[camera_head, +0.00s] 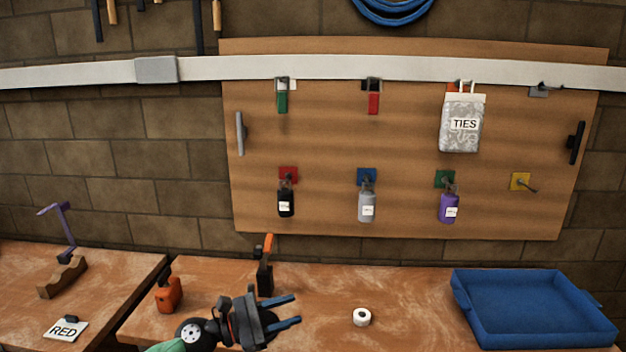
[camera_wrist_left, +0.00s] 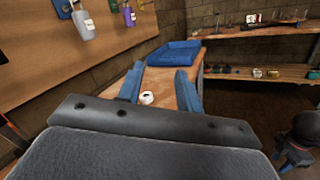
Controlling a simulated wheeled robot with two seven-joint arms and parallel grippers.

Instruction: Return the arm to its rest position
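My left gripper (camera_head: 290,312) is over the front of the middle workbench in the head view, its two blue fingers apart and pointing right. Nothing is between the fingers. In the left wrist view the open fingers (camera_wrist_left: 158,88) frame a white tape roll (camera_wrist_left: 146,98), which lies farther off on the bench. The same tape roll (camera_head: 362,317) shows to the right of the gripper in the head view, apart from it.
A blue tray (camera_head: 530,305) stands on the bench at right. An orange-handled tool (camera_head: 266,268) and an orange object (camera_head: 169,293) stand near the gripper. A pegboard (camera_head: 330,140) behind holds several bottles and a TIES bag (camera_head: 462,123). A RED card (camera_head: 66,329) lies on the left bench.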

